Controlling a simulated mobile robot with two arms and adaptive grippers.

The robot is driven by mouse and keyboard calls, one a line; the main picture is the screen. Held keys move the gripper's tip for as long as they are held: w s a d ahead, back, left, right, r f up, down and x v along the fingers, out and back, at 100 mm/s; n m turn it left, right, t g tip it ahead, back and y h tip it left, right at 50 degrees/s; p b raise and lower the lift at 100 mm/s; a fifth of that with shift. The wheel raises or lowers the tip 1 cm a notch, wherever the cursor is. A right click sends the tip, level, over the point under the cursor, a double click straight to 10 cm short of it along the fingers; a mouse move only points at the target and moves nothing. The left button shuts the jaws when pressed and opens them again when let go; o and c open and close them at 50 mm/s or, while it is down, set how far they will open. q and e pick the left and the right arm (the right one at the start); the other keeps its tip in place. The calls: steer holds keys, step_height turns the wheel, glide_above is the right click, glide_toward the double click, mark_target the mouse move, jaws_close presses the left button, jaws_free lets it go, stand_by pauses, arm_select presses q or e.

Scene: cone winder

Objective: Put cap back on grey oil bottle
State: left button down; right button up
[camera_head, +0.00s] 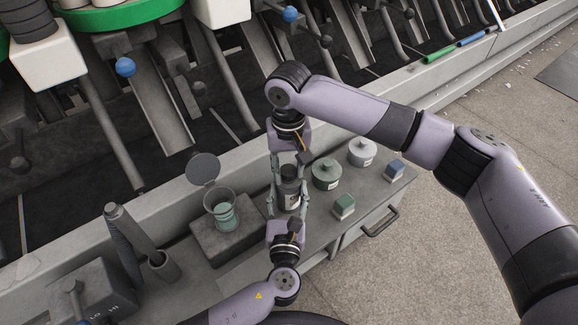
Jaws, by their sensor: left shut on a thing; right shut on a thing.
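The grey oil bottle (291,202), with a pale label, stands upright over the grey bench top. My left gripper (287,204) reaches up from below, its fingers on either side of the bottle body, shut on it. The dark cap (289,172) is at the top of the bottle, in line with it. My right gripper (290,174) comes down from above and is shut on the cap. The fingers and the small size hide whether the cap sits fully on the neck or just above it.
Two round lidded tins (326,174) (362,151) and two small boxes, green (344,206) and blue (394,169), stand right of the bottle. A cup with a raised lid (222,210) stands left on a block. The winder machine (160,110) lies behind.

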steer(key=m, duration=0.6)
steer(key=shift+a+m, duration=0.25)
steer(key=shift+m, duration=0.05)
steer(key=m, duration=0.6)
steer(key=shift+w+a+m, duration=0.1)
steer(key=shift+a+m, duration=0.1)
steer(key=shift+m, duration=0.1)
steer(key=m, duration=0.7)
steer(key=shift+w, duration=0.2)
steer(key=m, duration=0.4)
steer(key=shift+w+d, duration=0.1)
steer(key=shift+w, duration=0.1)
steer(key=o, duration=0.7)
